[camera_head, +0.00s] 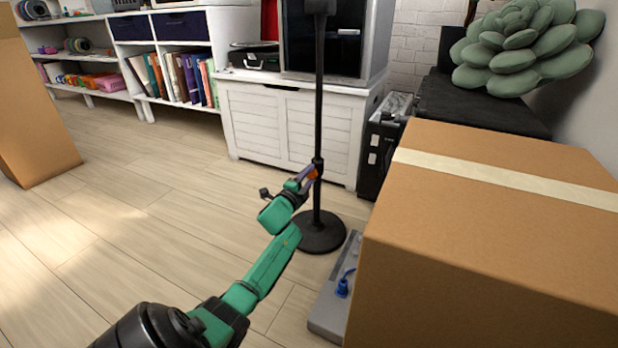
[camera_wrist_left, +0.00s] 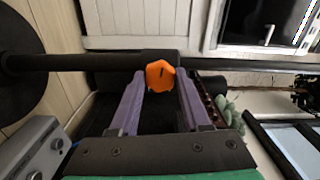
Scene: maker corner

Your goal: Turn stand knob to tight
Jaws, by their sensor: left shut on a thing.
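The black stand (camera_head: 319,100) rises upright from a round black base (camera_head: 321,232) on the wooden floor. Its orange knob (camera_wrist_left: 160,75) sits on the pole's collar and also shows small in the head view (camera_head: 313,174). My left gripper (camera_head: 307,176) reaches the pole at the knob's height. In the left wrist view its two purple fingers (camera_wrist_left: 161,85) stand on either side of the knob, shut on it. A dark mark shows on the knob's face. My right gripper is not in view.
A large cardboard box (camera_head: 480,240) fills the right front. A grey flat device (camera_head: 335,300) with a blue part lies between it and the stand. A white cabinet (camera_head: 285,130) stands behind.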

